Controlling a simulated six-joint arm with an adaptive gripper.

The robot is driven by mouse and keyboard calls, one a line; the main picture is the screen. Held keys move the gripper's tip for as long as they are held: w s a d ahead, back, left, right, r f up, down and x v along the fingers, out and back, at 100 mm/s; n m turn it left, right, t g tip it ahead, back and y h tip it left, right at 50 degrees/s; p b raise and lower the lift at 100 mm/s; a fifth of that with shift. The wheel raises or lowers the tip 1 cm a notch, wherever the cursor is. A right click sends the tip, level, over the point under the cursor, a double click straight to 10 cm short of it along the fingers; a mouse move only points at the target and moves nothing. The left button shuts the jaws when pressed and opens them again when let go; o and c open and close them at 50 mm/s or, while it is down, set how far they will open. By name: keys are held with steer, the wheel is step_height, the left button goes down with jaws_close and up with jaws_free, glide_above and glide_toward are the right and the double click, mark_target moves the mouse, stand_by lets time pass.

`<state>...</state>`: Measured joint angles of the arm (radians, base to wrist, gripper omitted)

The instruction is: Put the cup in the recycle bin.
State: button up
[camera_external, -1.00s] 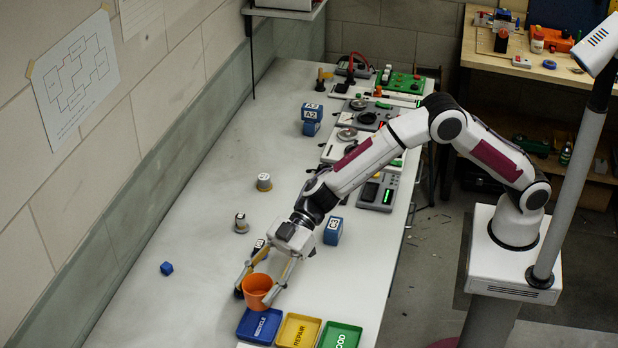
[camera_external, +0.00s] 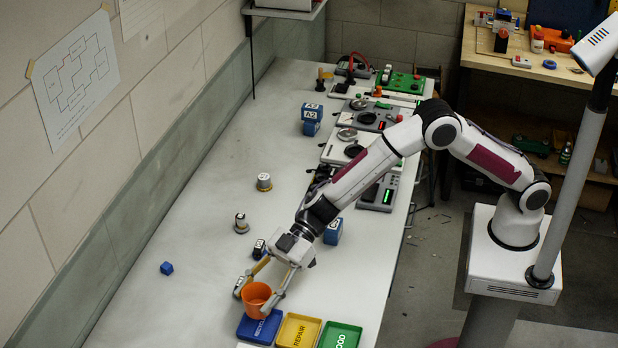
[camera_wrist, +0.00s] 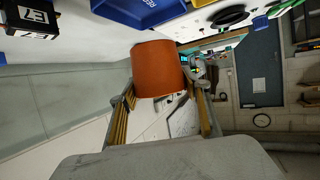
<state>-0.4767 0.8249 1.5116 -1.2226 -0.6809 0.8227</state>
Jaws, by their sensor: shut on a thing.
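The orange cup (camera_external: 257,299) is held between the two fingers of my gripper (camera_external: 262,289) in the external view. It looks upright, just behind and left of the blue recycle bin (camera_external: 245,329), and I cannot tell whether it touches the table. In the wrist view the cup (camera_wrist: 158,68) fills the space between the fingertips of my gripper (camera_wrist: 160,98). Part of the blue bin (camera_wrist: 135,10) shows above it there.
A yellow repair bin (camera_external: 299,331) and a green bin (camera_external: 341,336) stand right of the blue one. A small blue cube (camera_external: 167,268) lies at left. Two grey cylinders (camera_external: 264,182) (camera_external: 241,222) and a blue block (camera_external: 333,231) stand further back.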

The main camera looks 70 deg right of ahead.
mark_target(259, 311)
steer(key=shift+f, duration=1.35)
steer(key=shift+f, duration=1.85)
steer(key=shift+f, duration=0.1)
steer(key=o, duration=1.1)
steer(key=shift+d, duration=0.1)
steer(key=shift+v, duration=5.95)
